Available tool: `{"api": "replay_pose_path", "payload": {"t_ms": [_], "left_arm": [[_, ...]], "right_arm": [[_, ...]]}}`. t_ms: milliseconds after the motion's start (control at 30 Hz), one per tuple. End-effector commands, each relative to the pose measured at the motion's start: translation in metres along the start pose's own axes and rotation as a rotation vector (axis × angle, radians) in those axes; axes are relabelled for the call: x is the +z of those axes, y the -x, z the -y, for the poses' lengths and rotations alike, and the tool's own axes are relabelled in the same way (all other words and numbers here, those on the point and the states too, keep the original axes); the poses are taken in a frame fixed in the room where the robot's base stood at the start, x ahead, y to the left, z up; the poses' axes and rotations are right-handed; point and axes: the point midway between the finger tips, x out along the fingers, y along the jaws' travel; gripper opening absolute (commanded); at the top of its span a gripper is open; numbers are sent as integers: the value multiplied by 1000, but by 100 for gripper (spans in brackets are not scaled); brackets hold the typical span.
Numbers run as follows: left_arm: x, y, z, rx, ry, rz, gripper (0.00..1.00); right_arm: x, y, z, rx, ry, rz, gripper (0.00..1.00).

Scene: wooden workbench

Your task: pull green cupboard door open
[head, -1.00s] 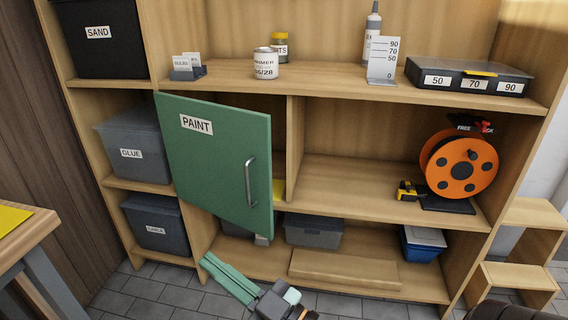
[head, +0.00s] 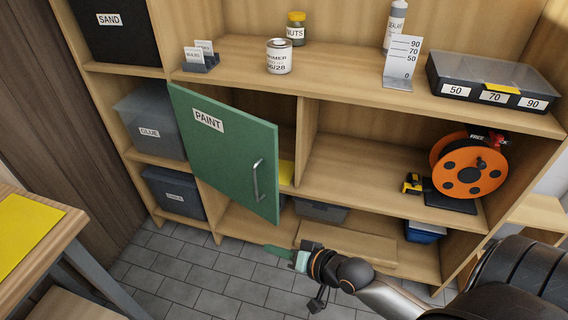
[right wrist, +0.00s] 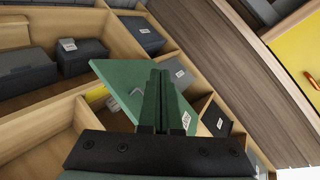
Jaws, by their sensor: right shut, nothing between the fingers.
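The green cupboard door (head: 222,150), labelled PAINT, hangs partly open on the left hinge side, its free edge swung out from the shelf. Its metal bar handle (head: 257,180) is near the free edge. My right gripper (head: 272,248) is shut and empty, below the door's lower right corner and apart from the handle in the head view. In the right wrist view the shut green fingers (right wrist: 162,100) point toward the door (right wrist: 118,80) and cover part of it. My left gripper is not in view.
An open gap beside the door shows a yellow thing (head: 286,173) inside. An orange cable reel (head: 470,168) stands on the right shelf. A table with a yellow sheet (head: 25,235) is at left. The tiled floor before the door is clear.

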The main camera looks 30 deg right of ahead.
Motion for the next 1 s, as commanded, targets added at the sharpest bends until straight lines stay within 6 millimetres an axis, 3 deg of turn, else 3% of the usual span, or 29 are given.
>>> {"api": "replay_pose_path", "payload": {"t_ms": [167,300,400,500,667,1000], "left_arm": [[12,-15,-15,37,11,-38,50],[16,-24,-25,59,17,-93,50],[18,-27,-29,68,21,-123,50],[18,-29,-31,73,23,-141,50],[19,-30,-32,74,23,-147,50],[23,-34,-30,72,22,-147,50]], "right_arm": [[-61,-5,-27,-120,-354,-178,0],[-114,4,-50,-235,-585,-335,0],[-141,13,-62,-300,-687,-417,0],[-157,20,-68,-340,-741,-464,0],[-166,17,-70,-359,-762,-483,0],[-193,-27,-62,-359,-759,-483,0]]}}
